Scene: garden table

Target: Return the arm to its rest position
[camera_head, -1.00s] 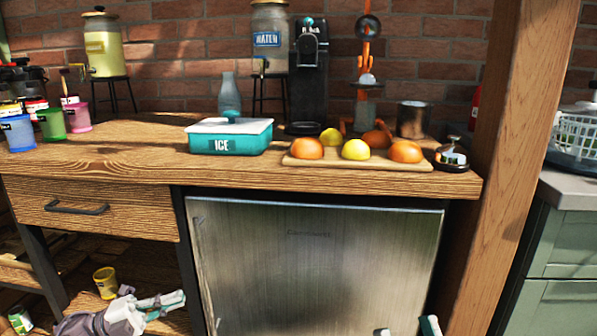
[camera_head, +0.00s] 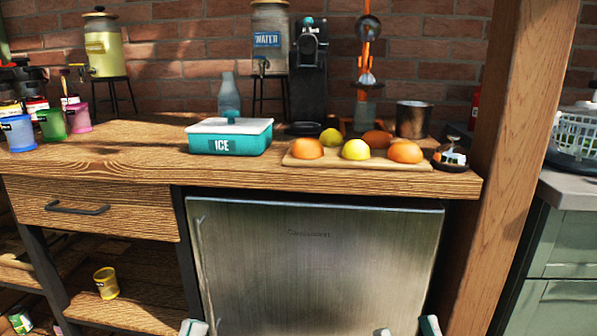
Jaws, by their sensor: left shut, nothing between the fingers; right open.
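My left gripper (camera_head: 193,328) shows only as a small pale and teal fingertip at the bottom edge, in front of the left side of the metal fridge door. It is shut and empty; the rest of it and its arm are out of frame. My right gripper (camera_head: 408,328) shows as two fingertips at the bottom edge, in front of the right side of the fridge door. They are apart, with nothing between them. Both grippers are below the wooden counter top and clear of the things on it.
The wooden counter (camera_head: 110,163) holds a teal ice box (camera_head: 228,144) and a board (camera_head: 355,165) with several fruits. The fridge door (camera_head: 315,260) is shut. A yellow can (camera_head: 106,282) stands on the lower shelf at left. A wooden post (camera_head: 513,150) rises at right.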

